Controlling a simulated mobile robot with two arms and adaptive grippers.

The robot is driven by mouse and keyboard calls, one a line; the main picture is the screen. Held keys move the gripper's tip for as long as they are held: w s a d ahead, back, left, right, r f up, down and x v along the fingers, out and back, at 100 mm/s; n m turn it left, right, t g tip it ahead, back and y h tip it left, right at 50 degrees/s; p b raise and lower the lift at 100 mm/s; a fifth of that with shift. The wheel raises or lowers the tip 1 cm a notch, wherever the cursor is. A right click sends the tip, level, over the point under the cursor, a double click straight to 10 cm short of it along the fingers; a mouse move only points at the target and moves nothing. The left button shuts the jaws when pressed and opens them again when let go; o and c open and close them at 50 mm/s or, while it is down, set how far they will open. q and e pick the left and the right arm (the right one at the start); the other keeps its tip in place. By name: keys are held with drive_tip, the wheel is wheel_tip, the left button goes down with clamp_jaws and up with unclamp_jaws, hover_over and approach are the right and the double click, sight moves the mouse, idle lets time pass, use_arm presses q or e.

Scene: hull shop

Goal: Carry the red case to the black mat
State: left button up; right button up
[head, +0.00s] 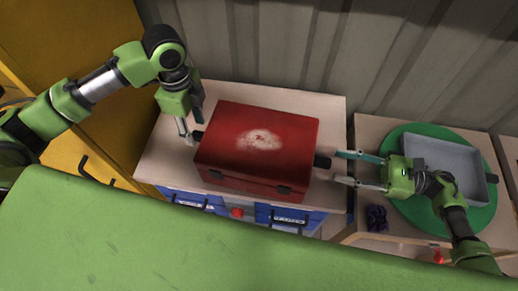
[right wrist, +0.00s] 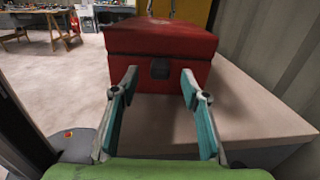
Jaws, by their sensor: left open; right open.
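The red case (head: 258,143) sits closed on top of a light-topped cabinet, with dark handles on its left and right ends and a pale worn patch on its lid. My left gripper (head: 193,132) is open at the case's left-end handle. My right gripper (head: 345,168) is open, its fingers pointing at the right-end handle (head: 321,161). In the right wrist view the red case (right wrist: 160,50) stands just ahead of the two spread fingers (right wrist: 161,84), with its dark handle (right wrist: 160,68) between and beyond them. No black mat can be made out.
The cabinet top (head: 290,97) has free room behind the case. To the right, a grey tray (head: 440,153) stands on a green round mat (head: 398,136), with a small dark purple object (head: 376,217) near it. A corrugated wall (head: 270,45) rises behind; a yellow cabinet (head: 75,45) stands at left.

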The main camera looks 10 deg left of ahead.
sight(197, 133)
use_arm(q)
drive_tip(key=shift+f, duration=2.65)
use_arm(e)
drive_tip(key=shift+a, duration=2.65)
use_arm(q)
clamp_jaws()
use_arm(e)
clamp_jaws()
use_arm(q)
drive_tip(key=shift+w+r, duration=0.2)
drive_tip(key=shift+r, duration=0.05)
use_arm(e)
drive_tip(key=shift+w+r, duration=0.15)
drive_tip(key=shift+r, duration=0.1)
